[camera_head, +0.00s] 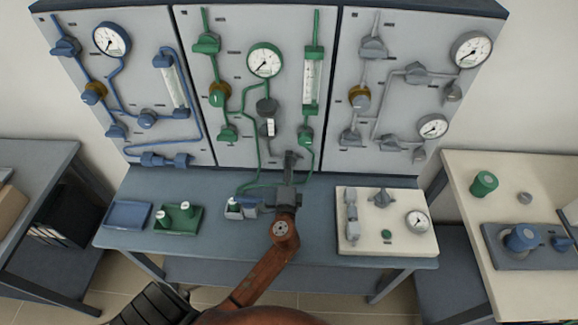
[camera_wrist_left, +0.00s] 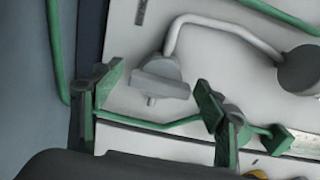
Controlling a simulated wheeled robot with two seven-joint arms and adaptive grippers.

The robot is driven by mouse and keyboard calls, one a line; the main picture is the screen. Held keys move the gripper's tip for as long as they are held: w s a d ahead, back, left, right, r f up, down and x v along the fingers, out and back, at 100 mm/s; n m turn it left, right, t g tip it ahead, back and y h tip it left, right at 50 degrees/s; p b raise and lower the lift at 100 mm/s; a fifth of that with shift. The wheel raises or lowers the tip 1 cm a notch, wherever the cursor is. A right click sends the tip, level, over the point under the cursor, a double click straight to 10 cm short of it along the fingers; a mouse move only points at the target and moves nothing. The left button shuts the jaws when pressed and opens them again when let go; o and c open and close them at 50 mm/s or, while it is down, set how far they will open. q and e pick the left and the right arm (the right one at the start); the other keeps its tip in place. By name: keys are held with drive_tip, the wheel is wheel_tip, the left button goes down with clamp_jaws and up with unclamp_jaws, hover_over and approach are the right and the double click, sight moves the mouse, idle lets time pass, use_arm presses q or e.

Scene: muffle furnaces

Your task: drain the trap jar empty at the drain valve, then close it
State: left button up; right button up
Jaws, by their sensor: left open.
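The dark grey rounded body (camera_head: 267,108) on the middle panel, with a small white strip below it, looks like the trap jar; its fill level is too small to read. In the left wrist view a dark grey round body (camera_wrist_left: 302,70) joins a curved pale pipe to a grey valve (camera_wrist_left: 160,78) with a bar handle, which looks like the drain valve. My left gripper (camera_head: 290,163) is open in front of the panel's lower part, hiding some of it. Green pieces flank the valve in the wrist view; I cannot tell fingers from fittings there. My right gripper is out of view.
Green pipes and valves (camera_head: 305,135) run close to my left gripper. A green tray (camera_head: 178,222), a blue tray (camera_head: 127,215) and a small grey holder (camera_head: 235,210) stand on the bench. A white plate with fittings (camera_head: 390,240) lies to the right.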

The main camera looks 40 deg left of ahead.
use_arm(q)
drive_tip(key=shift+s+d, duration=0.1)
drive_tip(key=v, duration=1.1)
drive_tip(key=shift+s, duration=0.4)
drive_tip(key=shift+d+r, duration=0.1)
